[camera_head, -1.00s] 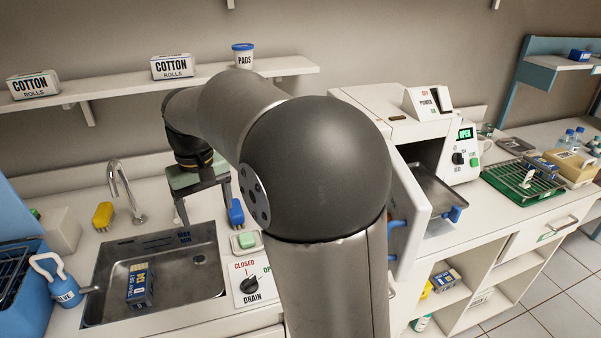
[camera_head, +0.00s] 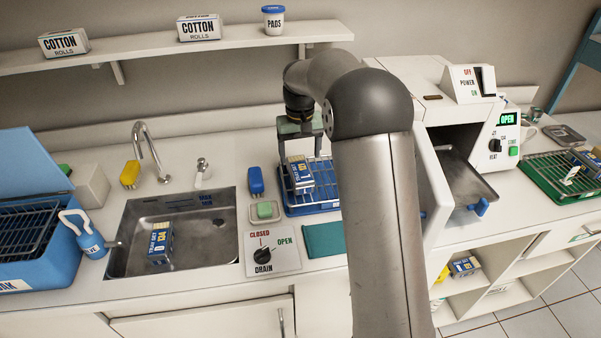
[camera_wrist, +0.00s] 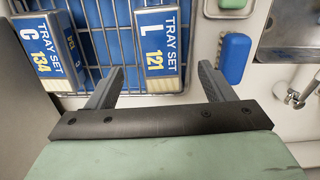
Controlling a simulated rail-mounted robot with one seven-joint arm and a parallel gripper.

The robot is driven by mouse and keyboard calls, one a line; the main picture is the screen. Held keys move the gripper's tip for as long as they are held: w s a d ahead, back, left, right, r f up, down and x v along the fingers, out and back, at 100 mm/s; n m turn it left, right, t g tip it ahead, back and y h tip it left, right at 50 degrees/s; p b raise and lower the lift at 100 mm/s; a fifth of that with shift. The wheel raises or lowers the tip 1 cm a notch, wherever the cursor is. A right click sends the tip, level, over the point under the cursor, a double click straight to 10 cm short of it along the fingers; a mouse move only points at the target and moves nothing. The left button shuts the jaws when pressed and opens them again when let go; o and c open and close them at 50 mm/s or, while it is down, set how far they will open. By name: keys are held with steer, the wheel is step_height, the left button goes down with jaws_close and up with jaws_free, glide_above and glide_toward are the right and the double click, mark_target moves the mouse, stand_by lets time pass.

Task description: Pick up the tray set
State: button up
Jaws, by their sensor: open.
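A blue and white tray set marked L 121 (camera_wrist: 160,50) lies in a wire rack in the wrist view, between my finger lines. A second one, marked C 134 (camera_wrist: 48,52), lies to its left. In the head view a tray set (camera_head: 300,173) shows in the blue rack (camera_head: 318,207) right of the sink, just below my gripper (camera_head: 303,150). The gripper is open and empty and points down; in the wrist view its fingers (camera_wrist: 160,80) are spread. Another tray set (camera_head: 161,243) lies in the sink. My arm hides part of the rack.
The sink (camera_head: 215,240) is left of the rack, with a blue brush (camera_head: 256,181) and green soap (camera_head: 265,211) between. A teal cloth (camera_head: 325,239) lies in front. The open sterilizer (camera_head: 465,185) and a green rack (camera_head: 560,185) stand right. A wall shelf (camera_head: 150,48) hangs above.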

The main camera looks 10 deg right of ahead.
mark_target(300, 168)
steer(key=shift+f+p, duration=0.8)
steer(key=shift+f, duration=2.6)
steer(key=shift+r, duration=0.1)
steer(key=c, duration=1.2)
